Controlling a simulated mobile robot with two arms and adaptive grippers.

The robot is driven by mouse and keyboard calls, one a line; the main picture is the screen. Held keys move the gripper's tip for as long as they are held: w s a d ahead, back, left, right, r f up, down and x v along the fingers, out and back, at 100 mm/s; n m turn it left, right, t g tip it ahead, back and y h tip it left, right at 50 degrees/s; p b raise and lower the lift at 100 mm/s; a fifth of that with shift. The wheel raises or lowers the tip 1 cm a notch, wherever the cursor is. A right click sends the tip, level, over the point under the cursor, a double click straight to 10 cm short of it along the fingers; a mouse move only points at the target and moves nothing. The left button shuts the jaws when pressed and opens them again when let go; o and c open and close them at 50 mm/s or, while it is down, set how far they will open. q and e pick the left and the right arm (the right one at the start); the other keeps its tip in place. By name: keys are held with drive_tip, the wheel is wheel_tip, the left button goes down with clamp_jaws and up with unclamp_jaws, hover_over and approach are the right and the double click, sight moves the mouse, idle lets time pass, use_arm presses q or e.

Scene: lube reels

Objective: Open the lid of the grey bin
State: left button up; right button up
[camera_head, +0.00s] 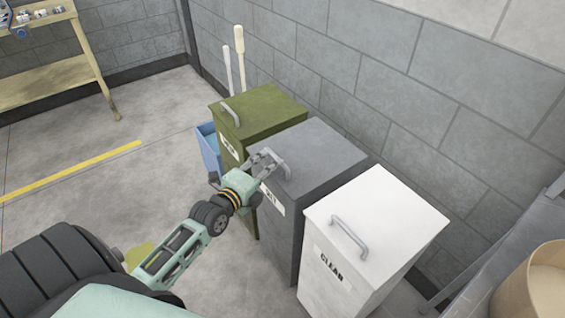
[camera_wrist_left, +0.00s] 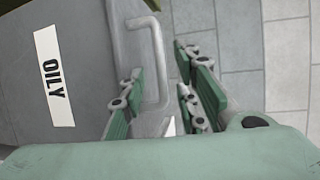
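The grey bin (camera_head: 326,158) stands in the middle of a row of three, with its lid down. Its lid carries a grey bar handle (camera_head: 277,165) near the front edge. In the left wrist view the bin's front shows a white label reading OILY (camera_wrist_left: 53,76), and the handle (camera_wrist_left: 158,55) stands out beside it. My left gripper (camera_head: 264,161) is at the handle. Its fingers (camera_wrist_left: 160,95) are apart, with the handle showing between them in the wrist view. I cannot tell whether they touch it. My right gripper is not in view.
A green bin (camera_head: 263,112) stands behind the grey one and a white bin (camera_head: 375,228) in front, each with a lid handle. A block wall (camera_head: 380,80) runs close behind them. A blue container (camera_head: 209,150) sits beside the green bin.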

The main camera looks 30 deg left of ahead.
sight(277, 157)
use_arm(q)
drive_tip(key=w, duration=0.4)
drive_tip(key=shift+w+f, duration=0.15)
drive_tip(key=shift+f, duration=0.25)
drive_tip(key=shift+w, duration=0.3)
drive_tip(key=shift+w+f, duration=0.15)
drive_tip(key=shift+w, duration=0.1)
drive_tip(key=c, duration=0.7)
clamp_jaws()
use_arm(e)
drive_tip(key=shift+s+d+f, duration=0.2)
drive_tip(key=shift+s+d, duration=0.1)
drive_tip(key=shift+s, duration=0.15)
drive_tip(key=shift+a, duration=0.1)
